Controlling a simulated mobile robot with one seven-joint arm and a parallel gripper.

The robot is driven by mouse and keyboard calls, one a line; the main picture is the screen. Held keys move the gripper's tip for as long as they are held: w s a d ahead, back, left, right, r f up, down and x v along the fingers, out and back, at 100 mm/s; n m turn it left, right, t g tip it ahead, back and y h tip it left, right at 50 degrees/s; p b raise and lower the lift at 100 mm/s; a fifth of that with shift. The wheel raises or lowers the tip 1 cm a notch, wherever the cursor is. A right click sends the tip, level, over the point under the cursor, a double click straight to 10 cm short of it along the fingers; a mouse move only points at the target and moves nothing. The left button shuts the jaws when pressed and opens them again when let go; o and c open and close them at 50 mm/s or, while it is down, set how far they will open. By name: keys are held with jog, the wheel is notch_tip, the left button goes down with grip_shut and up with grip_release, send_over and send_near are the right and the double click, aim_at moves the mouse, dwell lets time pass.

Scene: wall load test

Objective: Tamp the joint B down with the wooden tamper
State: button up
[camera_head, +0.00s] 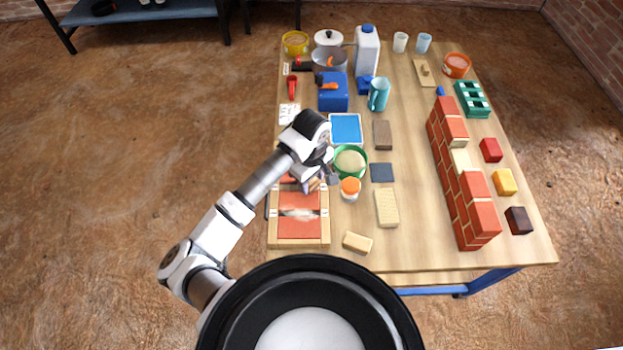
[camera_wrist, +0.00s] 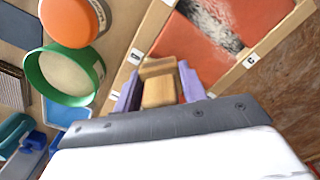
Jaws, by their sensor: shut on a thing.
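My gripper (camera_wrist: 158,84) is shut on the wooden tamper (camera_wrist: 159,92), a pale wooden block between its purple fingers. In the head view my gripper (camera_head: 309,184) is over the far part of a wooden frame (camera_head: 298,243), and the tamper is mostly hidden there. The frame holds red brick pieces (camera_head: 298,229) with a whitish, rough joint (camera_head: 299,213) between them. The joint also shows in the wrist view (camera_wrist: 212,22), off to the upper right of the tamper. Small white labels sit on the rim; I cannot read a clear B. Contact under the tamper cannot be told.
A green-rimmed sieve (camera_head: 350,163) and an orange-lidded jar (camera_head: 350,187) stand close to the right of my gripper. A sponge-like block (camera_head: 358,242) lies near the front edge.

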jog(key=shift+f+b, duration=0.45)
jog(key=shift+b, duration=0.4)
dwell(2.1)
jog(key=shift+r+p, duration=1.15)
jog(key=shift+r, duration=2.4)
jog(key=shift+b, duration=0.3)
